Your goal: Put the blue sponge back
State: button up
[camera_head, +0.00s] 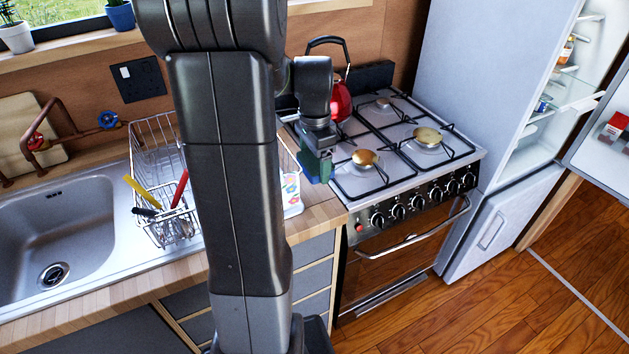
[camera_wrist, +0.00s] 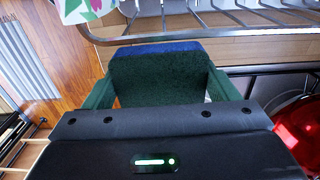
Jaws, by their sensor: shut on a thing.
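The blue sponge (camera_wrist: 155,50), with a dark green side, is between the two green fingers of my gripper (camera_wrist: 162,80) in the wrist view. The fingers are shut on it. In the head view my gripper (camera_head: 316,165) is over the counter between the dish rack and the stove, with a little blue showing at its tip. My own arm covers part of the counter there. I cannot tell exactly how high the sponge is above the worktop.
The wire dish rack (camera_head: 150,150) holds utensils beside the sink (camera_head: 60,220). A red kettle (camera_head: 340,103) stands on the stove (camera_head: 385,160) close to my gripper. A flowered white item (camera_head: 291,191) is on the counter. The fridge (camera_head: 490,90) is open at right.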

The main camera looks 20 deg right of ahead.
aim_at(315, 191)
jog(key=shift+f, duration=3.35)
jog(key=shift+f, duration=0.2)
jog(key=o, duration=0.9)
notch_tip(315, 191, up, 12)
jog(key=shift+r, duration=0.25)
